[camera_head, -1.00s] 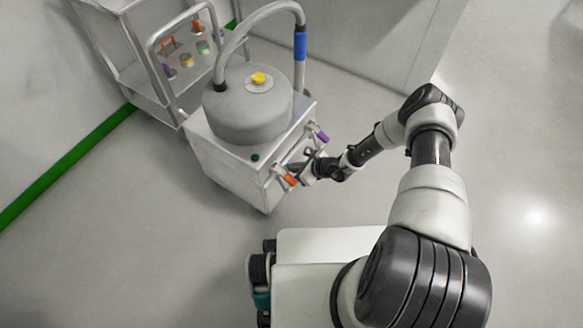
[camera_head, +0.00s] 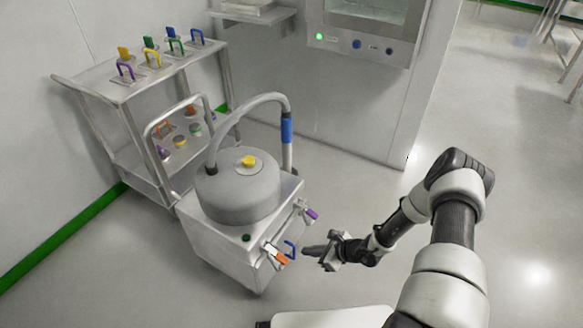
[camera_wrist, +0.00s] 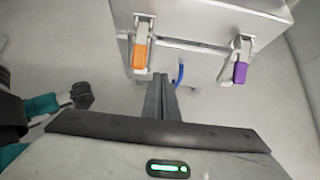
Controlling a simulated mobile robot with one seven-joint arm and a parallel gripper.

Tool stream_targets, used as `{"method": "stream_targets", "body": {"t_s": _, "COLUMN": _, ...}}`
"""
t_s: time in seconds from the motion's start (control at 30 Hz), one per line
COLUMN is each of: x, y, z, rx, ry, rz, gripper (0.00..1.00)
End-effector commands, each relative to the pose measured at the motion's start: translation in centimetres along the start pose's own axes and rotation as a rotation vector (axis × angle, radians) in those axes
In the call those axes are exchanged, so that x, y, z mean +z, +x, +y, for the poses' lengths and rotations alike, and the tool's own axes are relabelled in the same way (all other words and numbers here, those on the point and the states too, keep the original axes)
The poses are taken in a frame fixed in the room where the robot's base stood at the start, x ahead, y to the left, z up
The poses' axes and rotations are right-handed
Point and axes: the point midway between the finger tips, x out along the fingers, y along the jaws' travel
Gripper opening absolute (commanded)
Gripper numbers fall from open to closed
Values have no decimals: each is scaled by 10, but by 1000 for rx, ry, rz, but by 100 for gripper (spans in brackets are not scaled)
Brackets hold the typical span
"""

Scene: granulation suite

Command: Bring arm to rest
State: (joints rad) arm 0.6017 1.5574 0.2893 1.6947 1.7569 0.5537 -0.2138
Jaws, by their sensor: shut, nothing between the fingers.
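My gripper (camera_head: 308,249) is shut and empty. It is in the air beside the front of the wheeled metal cart with the grey drum (camera_head: 238,190). In the wrist view its closed fingers (camera_wrist: 160,88) point at the cart's front face. That face carries an orange-tipped latch (camera_head: 278,256) and a purple-tipped latch (camera_head: 308,212), with a blue loop (camera_head: 290,249) between them. In the wrist view the orange latch (camera_wrist: 139,52) is left of the fingers, the blue loop (camera_wrist: 179,75) just right of them and the purple latch (camera_wrist: 241,70) further right. My arm reaches in from the lower right.
A shelf trolley (camera_head: 122,88) with several coloured padlocks stands at the back left. A cabinet with a control panel (camera_head: 362,44) stands at the back. A bent hose (camera_head: 250,98) arches above the drum. The floor (camera_head: 465,120) to the right is clear.

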Motion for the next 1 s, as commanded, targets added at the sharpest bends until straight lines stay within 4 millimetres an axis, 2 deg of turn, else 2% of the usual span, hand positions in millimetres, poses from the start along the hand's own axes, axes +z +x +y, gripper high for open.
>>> {"method": "stream_targets", "body": {"t_s": 0.17, "x": 6, "y": -4, "z": -4, "rx": 1, "ry": -23, "rz": -2, "gripper": 0}}
{"method": "stream_targets", "body": {"t_s": 0.27, "x": 31, "y": -18, "z": -16, "rx": 12, "ry": -117, "rz": -8, "gripper": 0}}
{"method": "stream_targets", "body": {"t_s": 0.37, "x": 74, "y": -47, "z": -32, "rx": 37, "ry": -288, "rz": -15, "gripper": 0}}
{"method": "stream_targets", "body": {"t_s": 0.4, "x": 95, "y": -61, "z": -37, "rx": 51, "ry": -370, "rz": -16, "gripper": 0}}
{"method": "stream_targets", "body": {"t_s": 0.53, "x": 161, "y": -108, "z": -40, "rx": 105, "ry": -639, "rz": -10, "gripper": 0}}
{"method": "stream_targets", "body": {"t_s": 0.7, "x": 235, "y": -172, "z": -24, "rx": 181, "ry": -971, "rz": 22, "gripper": 0}}
{"method": "stream_targets", "body": {"t_s": 0.8, "x": 270, "y": -210, "z": -6, "rx": 225, "ry": -1155, "rz": 57, "gripper": 0}}
{"method": "stream_targets", "body": {"t_s": 1.0, "x": 320, "y": -289, "z": 37, "rx": 304, "ry": -1499, "rz": 161, "gripper": 0}}
